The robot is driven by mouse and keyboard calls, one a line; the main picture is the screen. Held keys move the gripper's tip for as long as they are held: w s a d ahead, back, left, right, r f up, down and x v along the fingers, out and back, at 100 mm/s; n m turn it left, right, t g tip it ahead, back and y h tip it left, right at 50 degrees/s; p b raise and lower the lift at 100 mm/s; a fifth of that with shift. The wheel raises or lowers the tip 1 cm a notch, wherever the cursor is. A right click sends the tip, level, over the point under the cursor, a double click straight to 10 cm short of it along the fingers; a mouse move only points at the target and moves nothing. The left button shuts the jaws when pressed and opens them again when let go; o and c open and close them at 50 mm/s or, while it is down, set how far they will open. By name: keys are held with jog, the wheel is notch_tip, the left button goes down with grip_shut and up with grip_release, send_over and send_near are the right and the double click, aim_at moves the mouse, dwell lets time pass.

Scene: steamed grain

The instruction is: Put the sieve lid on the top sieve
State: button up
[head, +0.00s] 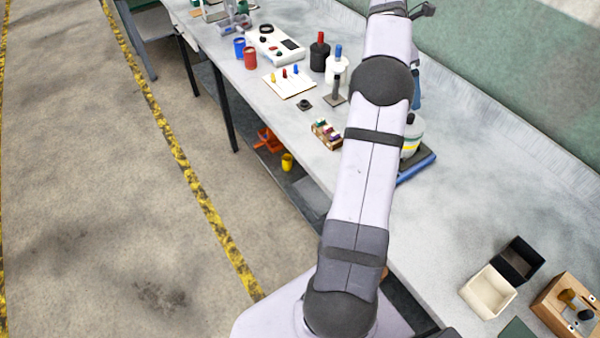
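I cannot make out the sieve lid or the top sieve for certain. A pale round stack or container (411,142) with a yellow band and a dark knob on top stands on a blue base (419,167), partly hidden behind my arm. I cannot tell whether it is the sieve stack. My gripper's fingers do not show.
The grey bench (465,215) holds bottles (337,70), a peg board (289,83), a white device (275,45) and a small rack (326,134) left of my arm. A cream box (487,293), a black box (518,261) and a wooden box (570,303) stand lower right.

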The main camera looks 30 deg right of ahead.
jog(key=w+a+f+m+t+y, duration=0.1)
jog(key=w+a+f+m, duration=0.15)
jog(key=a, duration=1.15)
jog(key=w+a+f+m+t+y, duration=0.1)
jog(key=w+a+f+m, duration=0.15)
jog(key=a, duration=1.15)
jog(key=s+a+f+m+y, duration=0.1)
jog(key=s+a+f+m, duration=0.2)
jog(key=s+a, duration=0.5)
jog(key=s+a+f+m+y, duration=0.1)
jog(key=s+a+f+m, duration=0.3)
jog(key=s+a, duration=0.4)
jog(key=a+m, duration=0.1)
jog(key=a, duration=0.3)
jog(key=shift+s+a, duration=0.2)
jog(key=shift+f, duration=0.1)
